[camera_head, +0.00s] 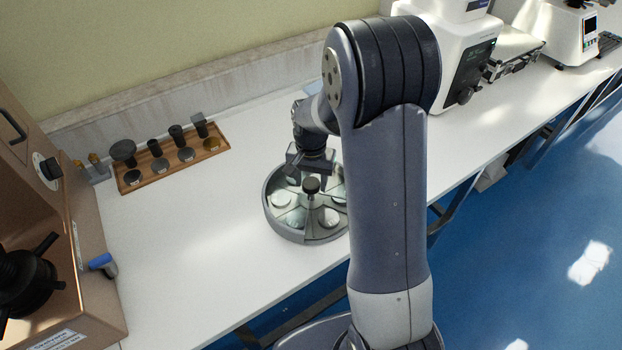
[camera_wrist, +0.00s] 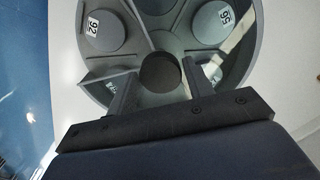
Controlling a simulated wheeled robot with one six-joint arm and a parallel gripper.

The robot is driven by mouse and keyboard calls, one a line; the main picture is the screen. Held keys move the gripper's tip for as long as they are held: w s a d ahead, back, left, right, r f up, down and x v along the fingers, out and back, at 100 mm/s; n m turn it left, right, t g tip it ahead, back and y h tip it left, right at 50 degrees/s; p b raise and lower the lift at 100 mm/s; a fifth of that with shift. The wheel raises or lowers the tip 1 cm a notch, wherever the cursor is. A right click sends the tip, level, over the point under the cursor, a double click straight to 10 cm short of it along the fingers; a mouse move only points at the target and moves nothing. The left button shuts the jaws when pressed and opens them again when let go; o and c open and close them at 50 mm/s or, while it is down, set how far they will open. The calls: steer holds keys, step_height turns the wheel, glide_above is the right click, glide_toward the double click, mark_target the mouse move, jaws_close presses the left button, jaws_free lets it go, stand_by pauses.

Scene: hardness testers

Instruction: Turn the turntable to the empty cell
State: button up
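The grey round turntable (camera_head: 277,226) stands on the white bench, with wedge cells around a dark central knob (camera_head: 311,185). Several cells visible in the head view hold pale round discs, such as a front disc (camera_head: 328,217). My arm hides the turntable's right side. In the wrist view, discs with number labels sit at upper left (camera_wrist: 103,29) and upper right (camera_wrist: 213,24). The knob also shows in the wrist view (camera_wrist: 160,73). My gripper (camera_wrist: 161,76) is open, its fingers on either side of the knob with visible gaps. I cannot tell which cell is empty.
A wooden tray (camera_head: 152,178) with several dark tools and discs lies at the back left. A brown tester (camera_head: 85,270) stands at the left edge, a white tester (camera_head: 455,50) at the back right. The bench between tray and turntable is clear.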

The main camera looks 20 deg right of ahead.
steer(key=c, duration=1)
steer(key=shift+m, duration=0.7)
steer(key=shift+m+b, duration=0.55)
steer(key=shift+m, duration=1.85)
steer(key=shift+w+m, duration=0.1)
steer(key=shift+m, duration=2.3)
steer(key=shift+m+b, duration=0.3)
steer(key=shift+m, duration=0.2)
steer(key=o, duration=1.4)
steer(key=shift+c, duration=0.2)
